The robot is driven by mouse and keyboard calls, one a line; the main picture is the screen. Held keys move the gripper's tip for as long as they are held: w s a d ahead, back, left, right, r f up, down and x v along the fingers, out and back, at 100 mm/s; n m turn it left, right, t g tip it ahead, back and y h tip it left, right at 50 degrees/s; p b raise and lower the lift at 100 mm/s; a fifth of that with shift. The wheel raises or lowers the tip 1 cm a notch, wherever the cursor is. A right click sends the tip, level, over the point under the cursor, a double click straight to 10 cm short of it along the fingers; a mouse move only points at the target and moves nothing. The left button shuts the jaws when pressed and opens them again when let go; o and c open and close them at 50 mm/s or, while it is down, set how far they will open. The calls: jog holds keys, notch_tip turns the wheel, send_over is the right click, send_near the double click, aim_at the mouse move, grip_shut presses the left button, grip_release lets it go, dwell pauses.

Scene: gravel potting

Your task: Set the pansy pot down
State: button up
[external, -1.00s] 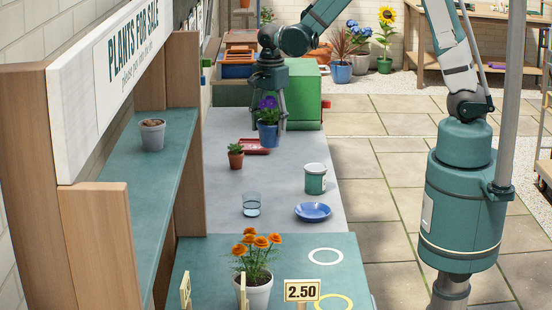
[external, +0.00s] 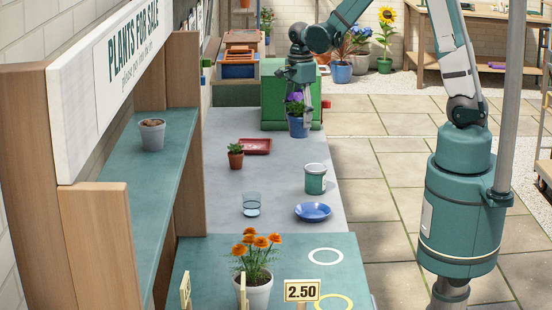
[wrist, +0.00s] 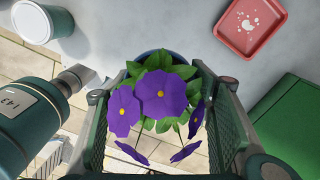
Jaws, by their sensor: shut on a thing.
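The pansy has purple flowers (wrist: 157,95) with yellow centres and green leaves, in a blue pot (external: 298,127). My gripper (external: 299,112) points down over the plant, its fingers closed on the pot. In the wrist view the flowers and leaves fill the space between the two fingers and hide most of the pot; only a dark blue bit of rim shows. The pot looks upright, near the right side of the grey bench (external: 270,178) at its far end. I cannot tell whether its base touches the bench.
A green box (external: 275,85) stands behind. A green-and-white tin (external: 316,180), blue saucer (external: 313,214) and glass (external: 251,208) are nearer. Mid-bench is clear.

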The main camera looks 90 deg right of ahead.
aim_at(300, 133)
dwell(0.3)
jog(key=shift+f+b, duration=0.3)
jog(key=shift+f, duration=2.65)
jog(key=shift+f, duration=2.05)
jog(key=shift+f+b, duration=0.15)
jog(key=shift+b, duration=0.2)
jog(key=o, duration=1.1)
